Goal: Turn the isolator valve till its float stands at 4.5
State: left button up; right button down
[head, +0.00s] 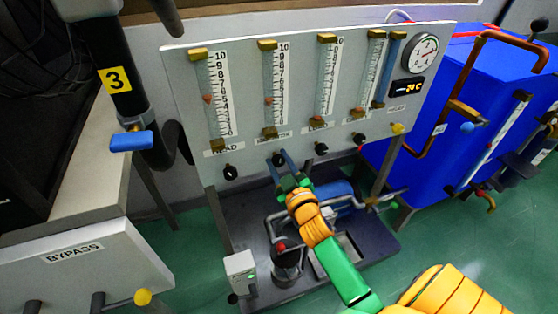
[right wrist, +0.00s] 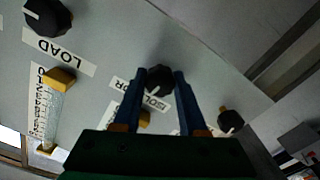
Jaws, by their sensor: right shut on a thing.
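The isolator valve is a black knob (head: 278,158) under the second tube on the grey panel (head: 185,75). In the right wrist view this knob (right wrist: 159,78) sits between the two blue fingers of my right gripper (right wrist: 159,88), by the upside-down ISOLATOR label (right wrist: 140,95). In the head view my right gripper (head: 283,163) reaches up from below and is shut on the knob. The isolator float (head: 269,101) is a small reddish marker in the second tube, at roughly 3 to 4; its exact reading is too small to tell. My left gripper is not in view.
Neighbouring knobs are the HEAD knob (head: 231,172) on the left and the LOAD knob (head: 321,148) on the right. A round gauge (head: 425,53) and display (head: 407,88) are at the panel's right. A blue tank (head: 440,120) stands right; a pump (head: 332,195) lies below.

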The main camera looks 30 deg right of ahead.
jog(key=shift+c, duration=2.3)
grip_release()
jog(key=v, duration=0.7)
jog(key=shift+p, duration=0.45)
